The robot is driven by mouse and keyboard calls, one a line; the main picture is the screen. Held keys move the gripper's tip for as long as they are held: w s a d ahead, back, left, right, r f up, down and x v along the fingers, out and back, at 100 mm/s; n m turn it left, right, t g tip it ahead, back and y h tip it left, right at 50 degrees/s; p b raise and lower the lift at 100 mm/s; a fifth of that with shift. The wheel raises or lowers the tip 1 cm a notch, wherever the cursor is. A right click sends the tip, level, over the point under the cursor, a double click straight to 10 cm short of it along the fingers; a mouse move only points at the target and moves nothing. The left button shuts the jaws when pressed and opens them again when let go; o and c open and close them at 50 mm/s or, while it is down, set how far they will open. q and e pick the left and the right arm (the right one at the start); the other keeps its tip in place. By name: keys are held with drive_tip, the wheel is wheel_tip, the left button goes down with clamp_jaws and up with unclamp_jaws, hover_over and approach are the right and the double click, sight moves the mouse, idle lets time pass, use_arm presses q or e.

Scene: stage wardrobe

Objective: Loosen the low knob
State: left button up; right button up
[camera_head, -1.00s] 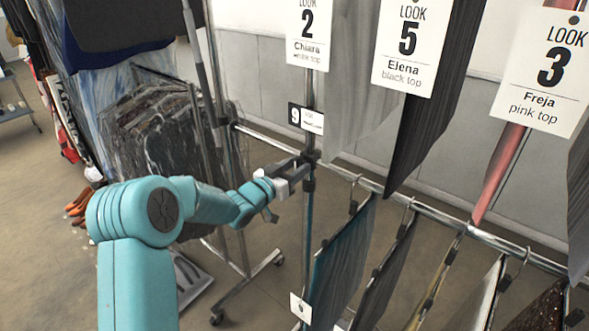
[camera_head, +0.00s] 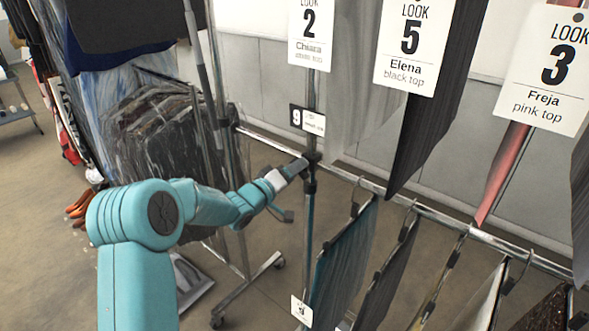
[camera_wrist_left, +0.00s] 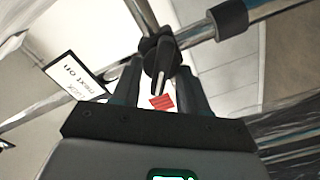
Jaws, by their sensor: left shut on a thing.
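The low knob (camera_wrist_left: 161,70) is a dark, narrow grip on the black clamp joint (camera_head: 312,157) where the upright pole meets the lower rail. In the wrist view it sits between the two fingers of my left gripper (camera_wrist_left: 160,80), which is shut on it. In the head view my left gripper (camera_head: 299,166) reaches the joint from the left, seen nearly edge-on, and the knob itself is hidden there. My right gripper is in neither view.
The chrome lower rail (camera_head: 430,212) runs to the right, with several garments on hangers. Paper look tags (camera_head: 408,45) and clothes hang above. Bagged clothes (camera_head: 160,130) hang behind my arm.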

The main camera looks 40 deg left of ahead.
use_arm(q)
drive_tip(key=shift+f+n+p, duration=0.15)
drive_tip(key=shift+n+p, duration=0.25)
drive_tip(key=shift+n, duration=1.4)
drive_tip(key=shift+f+n+p, duration=0.1)
drive_tip(key=shift+n+p, duration=0.3)
drive_tip(key=shift+n, duration=1.4)
drive_tip(key=o, duration=1)
drive_tip(key=s+b, duration=0.1)
drive_tip(key=s, duration=0.4)
drive_tip(key=s+a+b, duration=0.1)
drive_tip(key=s, duration=0.5)
drive_tip(key=s+b, duration=0.1)
drive_tip(key=s, duration=0.4)
drive_tip(key=shift+s+a, duration=0.15)
drive_tip(key=shift+s, duration=0.05)
drive_tip(key=shift+s, duration=0.1)
